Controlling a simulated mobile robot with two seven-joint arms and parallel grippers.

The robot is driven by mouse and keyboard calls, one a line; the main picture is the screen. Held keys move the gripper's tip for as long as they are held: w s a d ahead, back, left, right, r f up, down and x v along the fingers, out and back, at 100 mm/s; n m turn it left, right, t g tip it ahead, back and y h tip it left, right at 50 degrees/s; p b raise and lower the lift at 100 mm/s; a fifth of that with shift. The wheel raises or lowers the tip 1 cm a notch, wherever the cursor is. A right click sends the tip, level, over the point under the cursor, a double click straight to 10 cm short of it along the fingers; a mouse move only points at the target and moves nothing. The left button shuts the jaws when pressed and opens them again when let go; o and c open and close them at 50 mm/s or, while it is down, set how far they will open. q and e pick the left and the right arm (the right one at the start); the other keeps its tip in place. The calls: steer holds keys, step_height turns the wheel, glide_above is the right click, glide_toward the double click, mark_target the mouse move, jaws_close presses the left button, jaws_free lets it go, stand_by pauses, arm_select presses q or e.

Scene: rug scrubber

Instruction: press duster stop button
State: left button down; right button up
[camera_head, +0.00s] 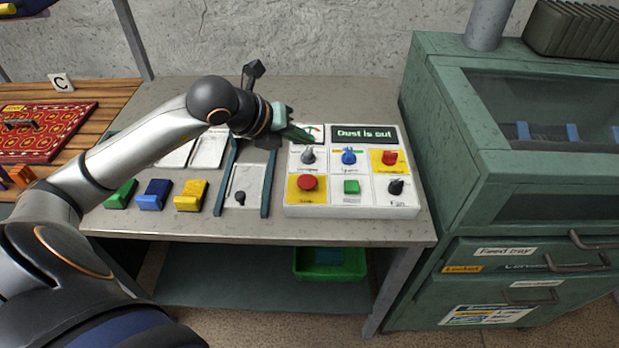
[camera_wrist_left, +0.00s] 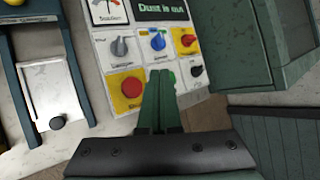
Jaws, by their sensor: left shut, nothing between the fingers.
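The control panel (camera_head: 350,205) is a white sloped box on the grey bench. My left gripper (camera_head: 306,137) is shut and empty, above the panel's upper left corner in the head view. In the wrist view its fingers (camera_wrist_left: 158,74) hide most of the green button. My right gripper is not in view.
The panel also has a grey knob (camera_head: 308,157), a blue knob (camera_head: 348,156), a red switch (camera_head: 389,157), a black knob (camera_head: 396,187) and a display (camera_head: 364,134) reading "Dust is out". A green cabinet (camera_head: 440,150) stands close on the right. Coloured blocks (camera_head: 190,196) lie left.

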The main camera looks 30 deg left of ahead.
mark_target(303, 184)
arm_select(q)
steer(key=shift+f, duration=0.15)
step_height(303, 184, down, 8)
steer(key=b, duration=0.5)
steer(key=shift+d, duration=0.1)
steer(key=shift+f+b, duration=0.3)
steer(key=shift+b, duration=0.25)
stand_by(1.3)
steer(key=shift+f+b, duration=0.45)
steer(key=shift+b, duration=0.2)
steer(key=shift+f+b, duration=0.5)
steer(key=shift+b, duration=0.15)
stand_by(0.6)
steer(key=shift+r+p, duration=0.5)
steer(key=shift+r, duration=0.45)
